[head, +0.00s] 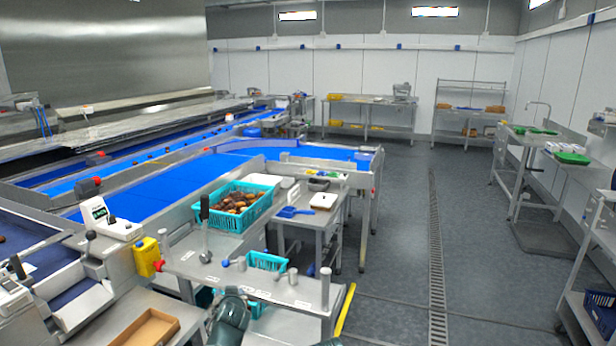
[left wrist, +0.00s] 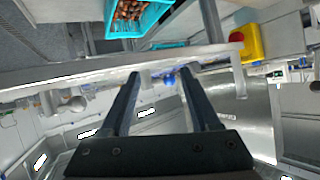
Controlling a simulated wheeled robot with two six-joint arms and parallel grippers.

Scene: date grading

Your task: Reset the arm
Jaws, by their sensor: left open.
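My left gripper (left wrist: 160,74) shows in the left wrist view with its two dark fingers apart and nothing between them. That view is upside down, with the room's ceiling lights low in the picture. A dark part of my arm shows at the bottom of the head view, in front of the steel bench (head: 255,284); its fingers cannot be made out there. My right gripper is not in view. A teal crate of dates (head: 238,203) stands beyond the bench, and its edge shows at the top of the left wrist view (left wrist: 140,22).
Upright metal posts (head: 326,288) and levers stand on the bench, close to my arm. Blue conveyors (head: 165,190) run behind. The grey floor (head: 395,240) at right is open.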

